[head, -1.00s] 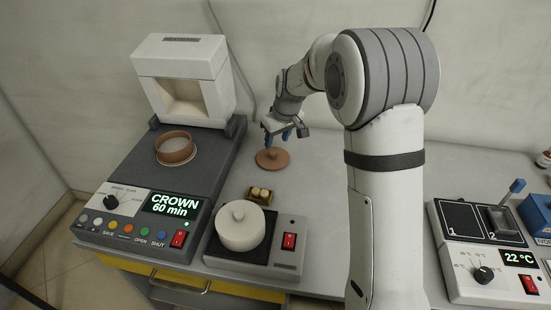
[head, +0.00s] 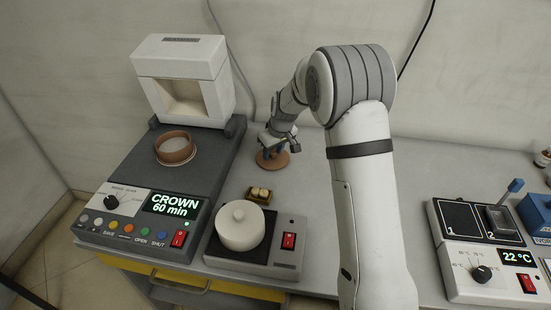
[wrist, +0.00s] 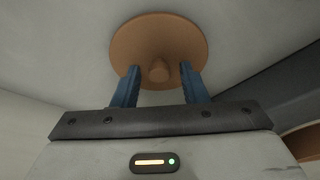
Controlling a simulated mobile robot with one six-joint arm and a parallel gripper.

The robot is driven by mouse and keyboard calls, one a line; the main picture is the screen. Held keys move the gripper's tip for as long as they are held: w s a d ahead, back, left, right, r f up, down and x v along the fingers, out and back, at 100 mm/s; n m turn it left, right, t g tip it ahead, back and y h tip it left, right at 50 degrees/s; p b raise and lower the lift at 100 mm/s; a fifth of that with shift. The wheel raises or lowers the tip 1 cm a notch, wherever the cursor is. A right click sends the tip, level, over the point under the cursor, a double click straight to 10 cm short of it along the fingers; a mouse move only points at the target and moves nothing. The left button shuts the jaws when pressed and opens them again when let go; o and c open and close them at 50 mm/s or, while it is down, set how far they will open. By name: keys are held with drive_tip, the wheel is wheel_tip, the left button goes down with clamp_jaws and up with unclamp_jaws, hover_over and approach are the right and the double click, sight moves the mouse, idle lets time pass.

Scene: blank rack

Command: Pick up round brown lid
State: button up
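The round brown lid (head: 281,161) lies on the grey bench, beyond the white pot and right of the dark furnace base. In the wrist view the lid (wrist: 160,32) shows as a brown disc with a small round knob (wrist: 159,70) at its middle. My gripper (wrist: 160,75) is open, with its two blue fingers apart on either side of the knob. A gap shows between each finger and the knob. In the head view my gripper (head: 270,148) is right at the lid and hides part of it.
A brown ring-shaped dish (head: 175,158) sits on the furnace base (head: 130,160) to the left. A white lidded pot (head: 240,238) stands on a hotplate in front, with a small gold-coloured holder (head: 258,195) behind it. The bench right of the lid is clear.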

clamp_jaws()
drive_tip(key=shift+r, duration=0.1)
